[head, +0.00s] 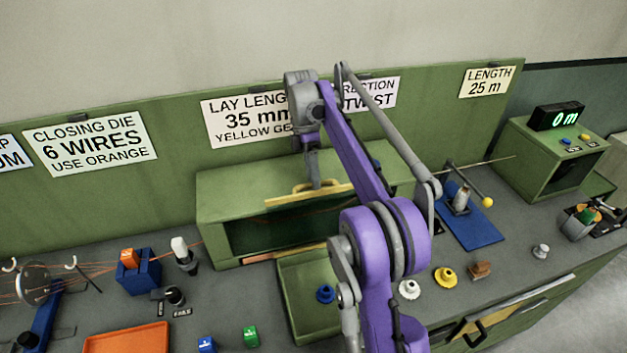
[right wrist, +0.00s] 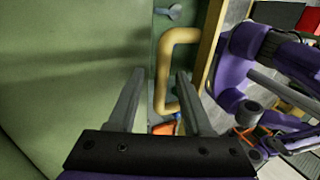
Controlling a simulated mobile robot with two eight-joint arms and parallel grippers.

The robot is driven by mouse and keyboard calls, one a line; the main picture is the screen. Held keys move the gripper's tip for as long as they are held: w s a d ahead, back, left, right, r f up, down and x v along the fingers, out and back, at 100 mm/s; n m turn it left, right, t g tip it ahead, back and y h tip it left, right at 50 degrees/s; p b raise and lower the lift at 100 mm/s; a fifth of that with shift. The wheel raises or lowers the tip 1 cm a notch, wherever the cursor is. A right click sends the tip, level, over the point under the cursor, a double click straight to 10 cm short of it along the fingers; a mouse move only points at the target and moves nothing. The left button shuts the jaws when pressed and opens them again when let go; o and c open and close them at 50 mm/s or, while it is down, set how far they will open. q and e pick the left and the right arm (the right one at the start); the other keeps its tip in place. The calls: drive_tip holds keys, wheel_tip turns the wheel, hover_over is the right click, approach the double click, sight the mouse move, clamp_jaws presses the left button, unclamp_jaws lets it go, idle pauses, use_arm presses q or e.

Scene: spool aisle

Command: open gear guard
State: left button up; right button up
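The gear guard (head: 235,185) is a green cover on the long box in the middle of the bench, with a yellow strip along its front edge. A yellow bow handle (head: 290,188) sits near that strip; it also shows in the right wrist view (right wrist: 163,72). My right gripper (head: 315,185) points down at the handle. In the right wrist view its two fingers (right wrist: 160,78) are apart, one on each side of the handle's bar. I cannot tell whether they touch it. Below the strip the box front is dark, and the gears are not discernible. My left gripper is not in view.
A green tray (head: 290,275) holding a blue gear stands before the box. White and yellow gears (head: 445,277) lie to its right, near my arm. A blue plate (head: 470,228) with an upright spindle and yellow-knobbed lever stands right of the box. An orange tray (head: 125,340) lies front left.

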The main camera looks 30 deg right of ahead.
drive_tip(key=shift+r, duration=0.15)
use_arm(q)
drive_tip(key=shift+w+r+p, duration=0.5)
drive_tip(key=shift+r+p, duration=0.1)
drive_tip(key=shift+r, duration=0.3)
use_arm(e)
drive_tip(key=v, duration=0.7)
drive_tip(key=shift+r, duration=0.15)
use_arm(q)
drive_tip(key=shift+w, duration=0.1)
use_arm(e)
drive_tip(key=shift+w, duration=0.1)
